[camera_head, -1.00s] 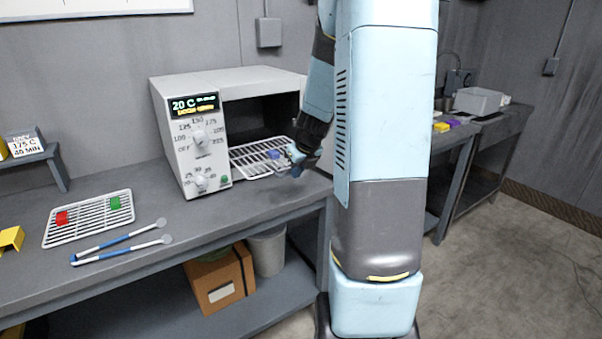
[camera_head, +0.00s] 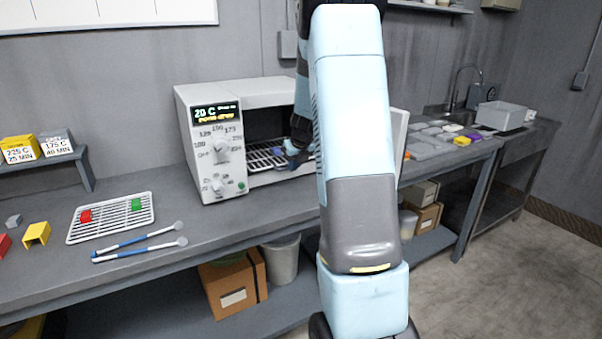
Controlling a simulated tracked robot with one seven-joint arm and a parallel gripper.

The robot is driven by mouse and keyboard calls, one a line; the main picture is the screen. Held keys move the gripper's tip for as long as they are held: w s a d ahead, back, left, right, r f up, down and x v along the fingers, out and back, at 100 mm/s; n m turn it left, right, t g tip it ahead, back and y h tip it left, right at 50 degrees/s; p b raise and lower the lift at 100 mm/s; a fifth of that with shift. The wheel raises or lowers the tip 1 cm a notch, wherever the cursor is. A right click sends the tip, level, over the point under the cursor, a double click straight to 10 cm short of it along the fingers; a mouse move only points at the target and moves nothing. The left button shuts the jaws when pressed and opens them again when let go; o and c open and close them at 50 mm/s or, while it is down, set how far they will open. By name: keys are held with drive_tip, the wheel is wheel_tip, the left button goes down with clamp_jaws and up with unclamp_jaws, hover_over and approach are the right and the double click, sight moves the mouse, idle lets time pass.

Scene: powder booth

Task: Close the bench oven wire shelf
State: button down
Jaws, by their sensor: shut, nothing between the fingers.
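The white bench oven (camera_head: 215,180) stands on the grey bench, with its dark front opening facing me. The wire shelf (camera_head: 262,160) shows at the lower part of that opening, and most of it lies inside. A small blue-purple piece (camera_head: 278,151) seems to rest on the shelf. My gripper (camera_head: 294,161) is at the shelf's front, on the right side of the opening. It is shut and holds nothing. Whether it touches the shelf is too small to tell. My arm hides the right part of the oven front and of the shelf.
The white oven door (camera_head: 398,140) stands open to the right, partly behind my arm. A wire rack (camera_head: 110,222) with a red and a green block lies on the bench at left. Two blue-handled tools (camera_head: 140,240) lie before it. Grey trays (camera_head: 428,146) lie at right.

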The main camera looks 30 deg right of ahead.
sight(284, 161)
drive_tip(key=w, duration=0.7)
drive_tip(key=shift+d+r, duration=0.1)
drive_tip(key=shift+d, duration=0.05)
